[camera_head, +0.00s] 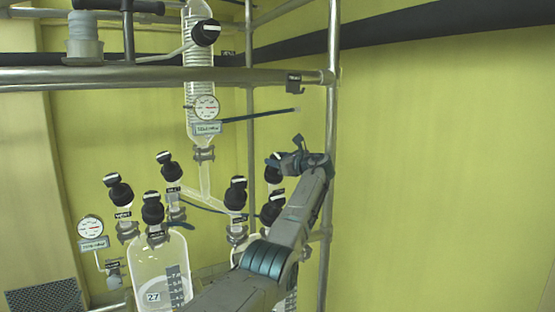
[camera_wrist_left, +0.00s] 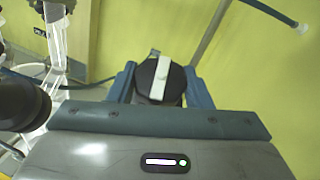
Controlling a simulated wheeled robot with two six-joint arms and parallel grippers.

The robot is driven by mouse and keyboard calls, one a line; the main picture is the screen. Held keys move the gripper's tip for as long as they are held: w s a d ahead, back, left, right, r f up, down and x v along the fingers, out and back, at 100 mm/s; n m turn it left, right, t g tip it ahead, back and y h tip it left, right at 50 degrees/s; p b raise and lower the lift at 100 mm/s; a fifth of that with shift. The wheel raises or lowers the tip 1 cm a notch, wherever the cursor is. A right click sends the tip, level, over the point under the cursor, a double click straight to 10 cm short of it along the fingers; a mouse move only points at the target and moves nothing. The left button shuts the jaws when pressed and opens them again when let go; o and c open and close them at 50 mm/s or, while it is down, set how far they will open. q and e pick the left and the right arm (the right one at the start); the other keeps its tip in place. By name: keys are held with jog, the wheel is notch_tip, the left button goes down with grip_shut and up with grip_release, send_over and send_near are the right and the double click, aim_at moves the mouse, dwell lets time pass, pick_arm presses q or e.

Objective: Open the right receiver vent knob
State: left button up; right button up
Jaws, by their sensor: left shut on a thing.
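A black round knob with a white bar across its top (camera_wrist_left: 160,72) sits between the two blue-grey fingers of my left gripper (camera_wrist_left: 160,86) in the left wrist view. The gripper is shut on it, with a finger on each side. The white bar runs nearly up and down in that view. In the head view my left gripper (camera_head: 290,160) is at the knob (camera_head: 272,160), which is partly hidden by the fingers. The label of this knob cannot be read. My right gripper is in neither view.
Several other black knobs, such as one (camera_head: 236,193) left of my arm, stand on the glassware. A glass vessel (camera_head: 158,270) marked 27 is at lower left. A metal frame post (camera_head: 333,110) rises close beside my gripper. Dark hoses run nearby.

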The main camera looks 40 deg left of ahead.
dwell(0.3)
pick_arm(q)
jog(key=o, duration=1)
